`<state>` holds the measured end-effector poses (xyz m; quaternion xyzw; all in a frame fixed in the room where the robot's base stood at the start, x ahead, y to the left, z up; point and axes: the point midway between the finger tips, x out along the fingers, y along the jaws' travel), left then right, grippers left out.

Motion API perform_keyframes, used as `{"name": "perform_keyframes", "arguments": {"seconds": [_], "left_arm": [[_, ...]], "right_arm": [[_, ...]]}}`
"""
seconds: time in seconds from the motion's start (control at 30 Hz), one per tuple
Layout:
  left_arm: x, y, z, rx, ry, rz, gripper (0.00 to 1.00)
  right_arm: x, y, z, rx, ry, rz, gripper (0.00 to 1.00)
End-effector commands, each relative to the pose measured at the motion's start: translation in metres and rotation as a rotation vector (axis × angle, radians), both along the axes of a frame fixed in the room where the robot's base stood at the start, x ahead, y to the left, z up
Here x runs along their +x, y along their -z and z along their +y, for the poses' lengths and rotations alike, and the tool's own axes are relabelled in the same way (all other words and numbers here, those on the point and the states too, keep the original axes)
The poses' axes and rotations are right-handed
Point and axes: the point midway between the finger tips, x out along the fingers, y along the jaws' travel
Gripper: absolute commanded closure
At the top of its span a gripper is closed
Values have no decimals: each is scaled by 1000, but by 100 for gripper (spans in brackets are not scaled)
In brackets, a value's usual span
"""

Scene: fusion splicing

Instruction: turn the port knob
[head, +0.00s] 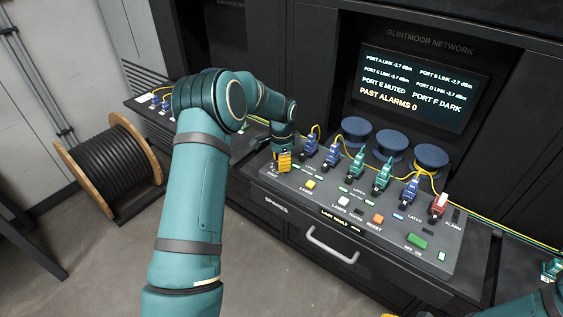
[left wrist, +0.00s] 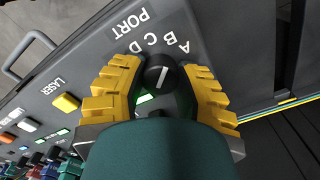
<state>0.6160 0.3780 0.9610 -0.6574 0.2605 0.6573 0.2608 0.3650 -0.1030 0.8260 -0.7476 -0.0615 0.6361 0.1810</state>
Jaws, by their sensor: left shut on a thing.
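The port knob (left wrist: 162,73) is round and black with a white line across its top, in the left wrist view. The letters A, B, C, D and the word PORT are printed around it on the dark panel. The line runs nearly upright in that view, toward the letters; I cannot tell exactly which one it marks. My left gripper (left wrist: 165,80) is shut on the knob, one yellow finger on each side. In the head view my left gripper (head: 284,161) is at the panel's left end and hides the knob.
A yellow LASER button (head: 310,184) sits near the gripper. Several plugged connectors, such as a green one (head: 383,175), stand along the panel. A screen (head: 420,88) reads PORT E MUTED, PORT F DARK. A cable reel (head: 110,165) stands on the floor at left. My right arm shows only partly.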

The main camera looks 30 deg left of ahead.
Motion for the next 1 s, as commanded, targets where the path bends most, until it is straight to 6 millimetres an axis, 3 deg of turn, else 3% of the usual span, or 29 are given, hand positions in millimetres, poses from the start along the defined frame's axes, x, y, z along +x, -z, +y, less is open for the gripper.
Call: {"name": "perform_keyframes", "arguments": {"seconds": [1.0], "left_arm": [[0,1,-1,0,-965,2,100]], "right_arm": [[0,-1,0,0,0,-1,48]]}}
